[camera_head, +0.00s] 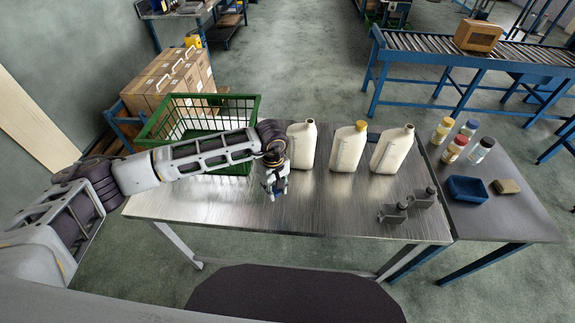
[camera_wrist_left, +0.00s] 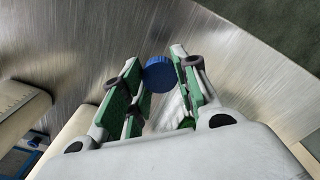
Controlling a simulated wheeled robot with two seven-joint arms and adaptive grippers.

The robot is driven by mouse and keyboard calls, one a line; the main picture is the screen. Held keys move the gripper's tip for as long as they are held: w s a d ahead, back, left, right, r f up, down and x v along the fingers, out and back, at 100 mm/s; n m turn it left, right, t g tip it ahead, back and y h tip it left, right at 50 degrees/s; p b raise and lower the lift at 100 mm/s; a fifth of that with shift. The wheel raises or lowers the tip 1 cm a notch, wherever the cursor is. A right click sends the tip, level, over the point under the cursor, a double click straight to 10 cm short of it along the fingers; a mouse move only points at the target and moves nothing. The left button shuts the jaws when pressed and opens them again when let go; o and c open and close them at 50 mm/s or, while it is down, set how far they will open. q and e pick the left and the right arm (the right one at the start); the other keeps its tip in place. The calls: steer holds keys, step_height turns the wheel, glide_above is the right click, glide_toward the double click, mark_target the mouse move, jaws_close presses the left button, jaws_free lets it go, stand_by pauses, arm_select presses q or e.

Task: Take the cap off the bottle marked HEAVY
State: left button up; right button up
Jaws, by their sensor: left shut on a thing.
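Three cream bottles stand upright in a row on the metal table. The left bottle (camera_head: 302,148) and the right bottle (camera_head: 391,153) show no coloured cap on their necks. The middle bottle (camera_head: 346,152) has a yellow cap (camera_head: 361,126). The bottle markings are too small to read, so I cannot tell which says HEAVY. My left gripper (camera_head: 277,192) is in front and left of the left bottle, low over the table. It is shut on a blue cap (camera_wrist_left: 158,76), which shows between its fingertips in the left wrist view. My right gripper is not in view.
A green crate (camera_head: 153,127) stands behind my left arm. A side table at right holds several small jars (camera_head: 453,149), a blue tray (camera_head: 467,189) and a sponge (camera_head: 507,187). The table's front middle is clear.

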arm_select(q)
steer(key=n, duration=0.3)
steer(key=w+n, duration=0.1)
steer(key=shift+a+r, duration=0.2)
steer(key=shift+a, duration=0.05)
steer(key=a+n, duration=0.1)
steer(key=n, duration=0.8)
steer(key=w+a+n, duration=0.1)
steer(key=n, duration=0.7)
steer(key=w+a+n, duration=0.1)
steer(key=n, duration=0.8)
steer(key=shift+a+r+n, duration=0.1)
steer(key=shift+a+n, duration=0.1)
steer(key=shift+n, duration=0.1)
steer(key=shift+w+n, duration=0.1)
steer(key=shift+n, duration=0.3)
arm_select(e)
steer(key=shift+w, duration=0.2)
arm_select(q)
steer(key=shift+w, duration=0.1)
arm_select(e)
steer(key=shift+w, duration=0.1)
